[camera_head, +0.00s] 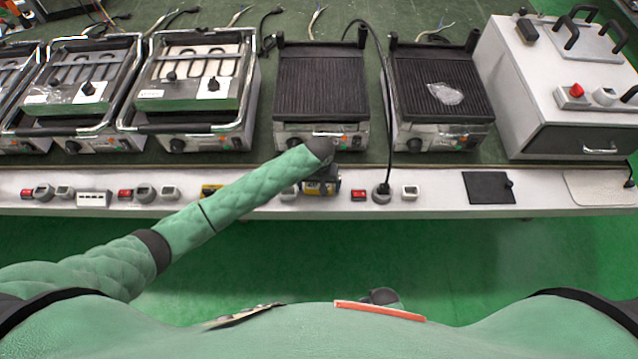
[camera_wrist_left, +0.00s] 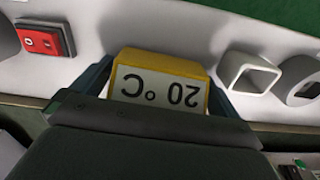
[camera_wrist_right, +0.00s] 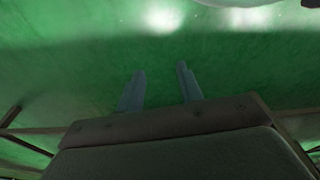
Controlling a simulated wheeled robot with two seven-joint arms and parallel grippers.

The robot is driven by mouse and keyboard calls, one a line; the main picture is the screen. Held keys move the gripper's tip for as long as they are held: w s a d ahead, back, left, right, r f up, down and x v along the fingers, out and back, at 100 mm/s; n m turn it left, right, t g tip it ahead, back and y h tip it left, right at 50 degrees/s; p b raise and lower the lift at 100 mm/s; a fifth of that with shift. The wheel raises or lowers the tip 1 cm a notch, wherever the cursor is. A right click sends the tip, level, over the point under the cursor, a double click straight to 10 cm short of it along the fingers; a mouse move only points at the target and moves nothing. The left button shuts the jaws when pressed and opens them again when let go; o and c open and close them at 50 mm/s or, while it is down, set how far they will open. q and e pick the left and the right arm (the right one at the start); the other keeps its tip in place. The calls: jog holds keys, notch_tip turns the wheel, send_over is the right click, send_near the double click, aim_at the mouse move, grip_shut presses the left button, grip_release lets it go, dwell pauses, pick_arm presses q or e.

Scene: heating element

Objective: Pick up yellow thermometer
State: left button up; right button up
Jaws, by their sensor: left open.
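The yellow thermometer (camera_wrist_left: 160,82) shows in the left wrist view with an upside-down "20 °C" on its white face. My left gripper (camera_wrist_left: 160,74) is open, with one finger on each side of it; I cannot tell whether they touch it. In the head view my left gripper (camera_head: 321,187) is over the white front strip and mostly hides the thermometer there. My right gripper (camera_wrist_right: 160,72) is open and empty over the green floor in the right wrist view.
A red switch (camera_wrist_left: 45,38) and a white square-framed part (camera_wrist_left: 250,75) flank the thermometer. Another yellow piece (camera_head: 211,190) is partly behind my left arm. Several grills, such as the ribbed one (camera_head: 322,85), stand behind the strip (camera_head: 440,190).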

pick_arm(q)
jog(key=c, duration=0.9)
jog(key=shift+c, duration=0.2)
